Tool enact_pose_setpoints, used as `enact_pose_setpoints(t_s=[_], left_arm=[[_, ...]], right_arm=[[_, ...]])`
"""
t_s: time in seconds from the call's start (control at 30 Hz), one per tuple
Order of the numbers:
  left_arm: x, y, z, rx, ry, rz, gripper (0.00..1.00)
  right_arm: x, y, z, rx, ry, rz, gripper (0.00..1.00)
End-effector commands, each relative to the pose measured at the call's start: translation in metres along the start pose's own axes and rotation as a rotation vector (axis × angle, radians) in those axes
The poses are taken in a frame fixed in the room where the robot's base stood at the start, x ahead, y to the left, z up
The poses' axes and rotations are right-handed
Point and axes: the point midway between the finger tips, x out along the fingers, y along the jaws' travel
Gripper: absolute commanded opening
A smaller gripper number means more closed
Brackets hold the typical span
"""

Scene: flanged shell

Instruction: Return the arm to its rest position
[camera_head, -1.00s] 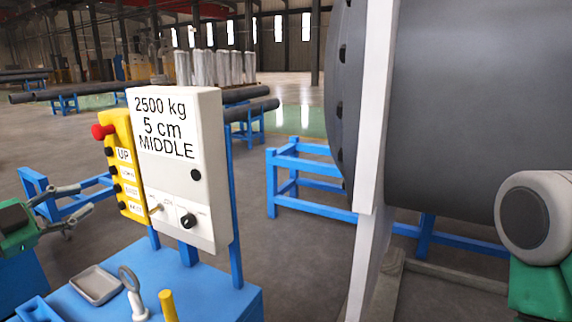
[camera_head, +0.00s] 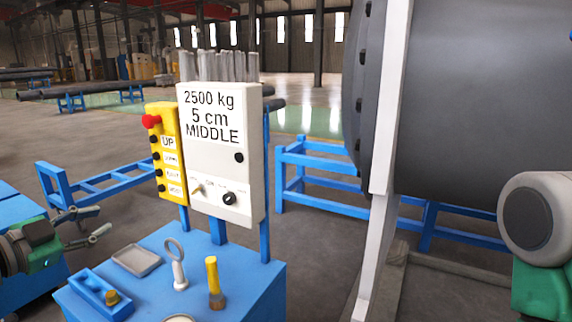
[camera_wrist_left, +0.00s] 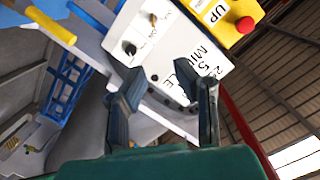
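My left gripper (camera_head: 96,227) is at the left edge of the head view, left of the blue stand, with its two fingers apart and nothing between them. In the left wrist view, the open fingers of this gripper (camera_wrist_left: 163,100) show in front of the white control box. My right arm shows at the right edge of the head view as a grey and green link; its gripper is out of view. The white control box (camera_head: 222,150), labelled "2500 kg 5 cm MIDDLE", stands upright with a yellow button panel (camera_head: 166,155) on its left side.
A blue table (camera_head: 235,290) below the box holds a grey tray (camera_head: 136,260), a ring-topped tool (camera_head: 177,268), a yellow-handled tool (camera_head: 213,280) and a blue holder (camera_head: 98,293). A large grey flanged shell (camera_head: 470,110) fills the right. Open floor (camera_head: 310,245) lies between.

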Motion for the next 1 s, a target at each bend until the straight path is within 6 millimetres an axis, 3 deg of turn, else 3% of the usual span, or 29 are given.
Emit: enact_pose_setpoints(t_s=[0.27, 0.37, 0.47, 0.57, 0.7, 0.8, 1.0], left_arm=[[0.006, 0.069, 0.052, -0.18, -0.221, 0.073, 0.26], [0.004, 0.105, 0.077, -0.266, -0.334, 0.105, 0.26], [-0.007, 0.154, 0.107, -0.374, -0.485, 0.143, 0.26], [-0.032, 0.216, 0.139, -0.501, -0.685, 0.183, 0.26], [-0.084, 0.297, 0.168, -0.656, -0.961, 0.219, 0.26], [-0.123, 0.342, 0.177, -0.735, -1.13, 0.231, 0.26], [-0.194, 0.406, 0.179, -0.842, -1.411, 0.237, 0.26]], right_arm=[[0.0, 0.0, 0.0, 0.0, 0.0, 0.0, 0.4], [0.0, 0.0, 0.0, 0.0, -0.001, 0.0, 0.4], [0.0, 0.0, 0.0, 0.0, -0.001, 0.0, 0.4], [0.0, 0.0, 0.0, 0.0, 0.0, 0.0, 0.4], [0.0, 0.0, 0.0, 0.0, 0.0, 0.0, 0.4], [0.0, 0.0, 0.0, 0.0, 0.0, 0.0, 0.4], [0.0, 0.0, 0.0, 0.0, 0.0, 0.0, 0.4]])
